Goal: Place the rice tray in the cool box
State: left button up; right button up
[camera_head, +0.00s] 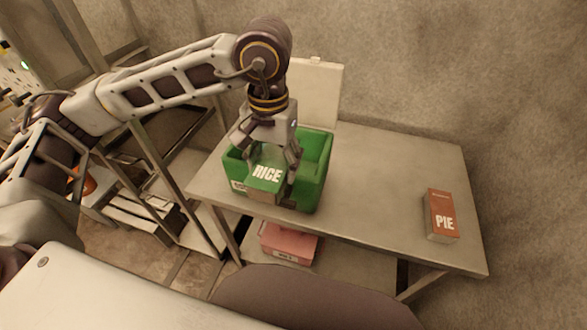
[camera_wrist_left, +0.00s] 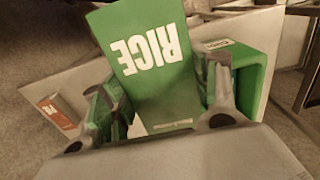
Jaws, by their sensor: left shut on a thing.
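The rice tray is a green-topped box marked RICE (camera_head: 266,175); it also shows large in the left wrist view (camera_wrist_left: 150,55). My left gripper (camera_head: 270,168) points down and is shut on the rice tray. In the left wrist view its fingers (camera_wrist_left: 165,95) stand on either side of the tray. The cool box (camera_head: 316,165) is a green open-topped box on the table; it shows behind the tray in the left wrist view (camera_wrist_left: 247,75). The tray is over the near left part of the cool box. I cannot tell whether it touches the box. My right gripper is not in view.
A brown-red box marked PIE (camera_head: 442,216) stands at the right of the metal table (camera_head: 385,185). A pale lid or panel (camera_head: 318,88) stands behind the cool box. A pink box (camera_head: 289,243) is on the lower shelf. The table between cool box and pie is clear.

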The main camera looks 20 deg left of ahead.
pick_arm(q)
jog(key=w+p, duration=0.1)
jog(key=w, duration=0.4)
jog(key=shift+w+d+r, duration=0.1)
jog(key=shift+w, duration=0.3)
jog(key=w+p, duration=0.2)
jog(key=w, duration=0.7)
notch_tip(320, 180, down, 14)
jog(key=shift+s+d+f+p, duration=0.1)
jog(key=shift+d+f+p, duration=0.1)
jog(key=shift+p, duration=0.95)
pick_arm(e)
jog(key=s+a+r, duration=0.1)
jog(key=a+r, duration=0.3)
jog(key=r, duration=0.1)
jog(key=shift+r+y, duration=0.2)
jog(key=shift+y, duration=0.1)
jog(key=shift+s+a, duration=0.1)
pick_arm(q)
jog(key=shift+a+f+p, duration=0.1)
jog(key=shift+f+p, duration=0.3)
jog(key=shift+f, duration=1.45)
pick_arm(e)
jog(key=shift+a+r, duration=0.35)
pick_arm(q)
jog(key=shift+f, duration=0.2)
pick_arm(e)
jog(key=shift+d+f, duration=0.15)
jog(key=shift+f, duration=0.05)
